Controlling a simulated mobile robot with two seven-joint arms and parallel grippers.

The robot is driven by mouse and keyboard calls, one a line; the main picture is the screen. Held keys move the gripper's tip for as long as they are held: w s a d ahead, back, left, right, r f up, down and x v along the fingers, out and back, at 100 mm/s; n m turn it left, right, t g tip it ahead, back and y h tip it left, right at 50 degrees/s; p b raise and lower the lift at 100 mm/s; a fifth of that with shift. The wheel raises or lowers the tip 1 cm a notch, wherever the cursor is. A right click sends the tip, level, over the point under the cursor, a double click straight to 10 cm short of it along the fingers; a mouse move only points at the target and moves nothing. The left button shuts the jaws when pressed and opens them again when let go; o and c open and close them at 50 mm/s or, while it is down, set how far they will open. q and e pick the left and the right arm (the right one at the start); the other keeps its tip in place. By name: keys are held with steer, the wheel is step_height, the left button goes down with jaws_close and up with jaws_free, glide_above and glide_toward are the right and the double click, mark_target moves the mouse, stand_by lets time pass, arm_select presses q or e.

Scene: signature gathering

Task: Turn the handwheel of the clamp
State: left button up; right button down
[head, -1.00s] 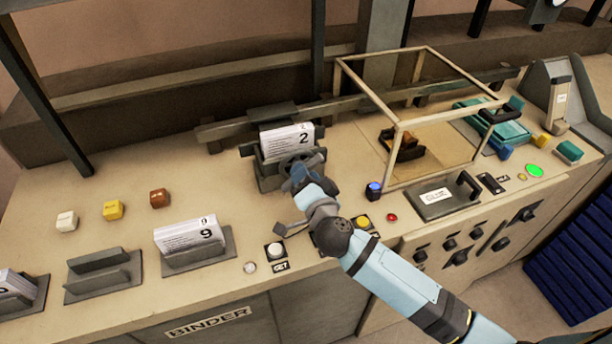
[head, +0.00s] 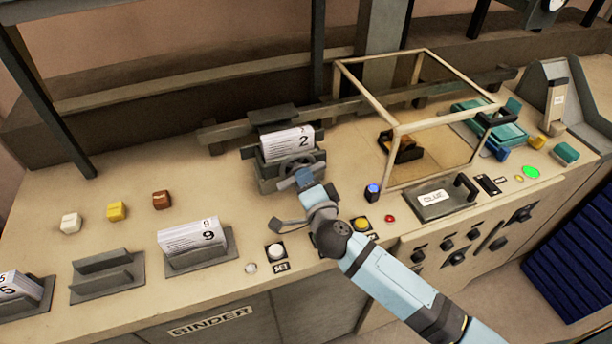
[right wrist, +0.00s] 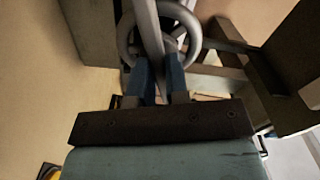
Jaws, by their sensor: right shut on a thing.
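The clamp (head: 265,183) is a dark grey block on the bench, with a stack of sheets marked 2 (head: 287,143) upright in it. Its grey round handwheel (head: 297,160) faces the front and also shows in the right wrist view (right wrist: 127,38). My right gripper (head: 303,176) is at the lower part of the wheel. In the right wrist view, my right gripper's two blue fingers (right wrist: 160,76) are shut on the handwheel, one on each side of a grey bar across it. The exact contact is partly hidden. My left gripper is not in view.
A frame-like guard (head: 398,130) stands right of the clamp. A blue-topped button (head: 373,190), a yellow button (head: 361,223) and a white button (head: 275,251) are near my right arm. A sheet stack marked 9 (head: 190,237) stands left.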

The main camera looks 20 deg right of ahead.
steer(key=shift+f+m, duration=0.15)
steer(key=shift+m, duration=2.7)
steer(key=shift+f+m, duration=0.15)
steer(key=shift+m, duration=2.7)
steer(key=shift+a+m, duration=0.1)
steer(key=shift+m, duration=0.2)
steer(key=c, duration=1.1)
jaws_free()
